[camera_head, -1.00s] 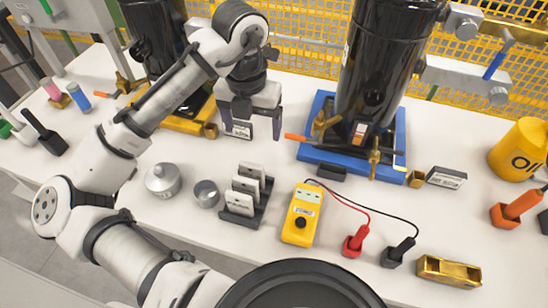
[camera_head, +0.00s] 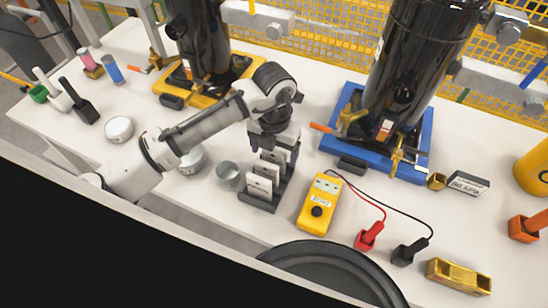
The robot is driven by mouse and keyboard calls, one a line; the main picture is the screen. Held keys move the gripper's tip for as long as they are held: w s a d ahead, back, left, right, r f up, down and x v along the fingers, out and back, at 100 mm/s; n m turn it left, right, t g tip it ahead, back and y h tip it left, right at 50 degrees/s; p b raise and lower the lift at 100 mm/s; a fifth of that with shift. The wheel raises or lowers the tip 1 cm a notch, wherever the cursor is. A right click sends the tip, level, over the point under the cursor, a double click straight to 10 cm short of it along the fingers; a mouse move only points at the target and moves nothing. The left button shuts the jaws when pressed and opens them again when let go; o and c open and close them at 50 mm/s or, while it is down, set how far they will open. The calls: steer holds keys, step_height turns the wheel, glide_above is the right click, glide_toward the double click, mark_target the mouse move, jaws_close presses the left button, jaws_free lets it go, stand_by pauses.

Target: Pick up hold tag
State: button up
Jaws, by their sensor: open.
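A dark rack (camera_head: 262,203) stands on the white table, left of the yellow meter. It holds upright pale tags in a row, including a front tag (camera_head: 259,187) and a middle tag (camera_head: 266,170). Any writing is too small to read, so I cannot tell which is the hold tag. My gripper (camera_head: 276,152) is open over the rear end of the rack, its fingers pointing down. A rear tag (camera_head: 280,155) shows at or between the fingers. I cannot tell whether they touch it.
A grey cup (camera_head: 228,174) is close left of the rack. A yellow meter (camera_head: 319,205) with red and black leads is close on its right. A black compressor on a blue base (camera_head: 340,133) stands behind right. A dark round disc (camera_head: 330,272) is in front.

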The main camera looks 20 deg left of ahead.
steer(key=shift+f, duration=0.55)
steer(key=c, duration=1.1)
steer(key=shift+o, duration=0.2)
steer(key=shift+r, duration=0.15)
